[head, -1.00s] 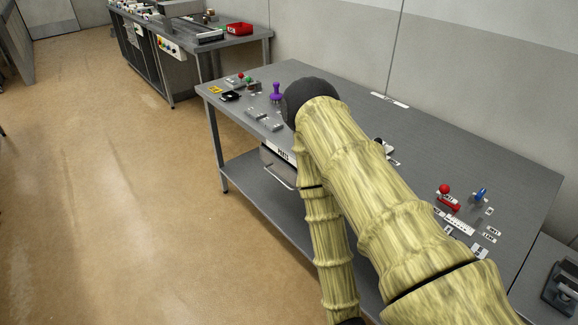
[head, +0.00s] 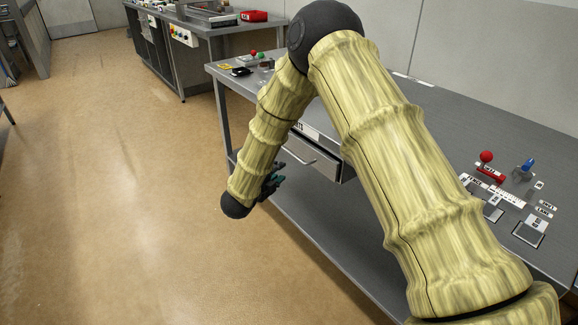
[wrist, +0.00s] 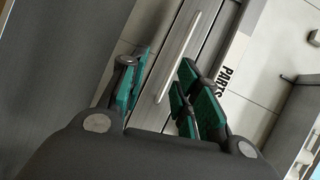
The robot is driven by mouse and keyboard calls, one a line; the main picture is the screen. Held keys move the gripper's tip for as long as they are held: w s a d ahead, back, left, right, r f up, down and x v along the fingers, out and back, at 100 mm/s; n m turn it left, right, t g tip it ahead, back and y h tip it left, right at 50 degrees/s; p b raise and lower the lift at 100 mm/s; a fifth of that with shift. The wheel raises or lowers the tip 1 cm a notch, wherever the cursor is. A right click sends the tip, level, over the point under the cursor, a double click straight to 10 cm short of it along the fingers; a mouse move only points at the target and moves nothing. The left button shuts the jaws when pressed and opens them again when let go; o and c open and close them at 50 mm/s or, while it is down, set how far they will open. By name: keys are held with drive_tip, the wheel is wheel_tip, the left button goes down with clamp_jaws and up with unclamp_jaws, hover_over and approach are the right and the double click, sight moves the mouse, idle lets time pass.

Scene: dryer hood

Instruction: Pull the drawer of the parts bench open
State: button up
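The parts bench (head: 400,105) is a grey table with a grey drawer (head: 318,161) under its top, below a white label. The drawer looks shut. Its pale bar handle (head: 298,159) shows in the head view, and in the wrist view the handle (wrist: 180,53) runs at a slant between my fingers. My gripper (head: 271,181) is in front of the drawer, low and left of the handle in the head view. In the wrist view my gripper (wrist: 163,92) is open, with green pads on either side of the handle's line; contact cannot be told.
A red-knobbed fixture (head: 487,166) and a blue part (head: 527,165) stand on the bench's right side. Small parts lie at its far left end. A lower shelf (head: 330,232) spans under the bench. The floor (head: 120,190) to the left is clear. Another workbench (head: 205,35) stands behind.

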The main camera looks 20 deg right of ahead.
sight(289, 153)
drive_tip(key=w+d+m, duration=0.1)
drive_tip(key=w+d, duration=0.1)
drive_tip(key=w, duration=0.1)
drive_tip(key=w+d+m+b, duration=0.1)
drive_tip(key=w+d, duration=0.2)
drive_tip(key=w+d+h, duration=0.1)
drive_tip(key=w+d, duration=0.1)
drive_tip(key=shift+w+d+r+m, duration=0.25)
drive_tip(key=shift+w+r+m, duration=0.1)
drive_tip(key=shift+w+m, duration=0.05)
clamp_jaws()
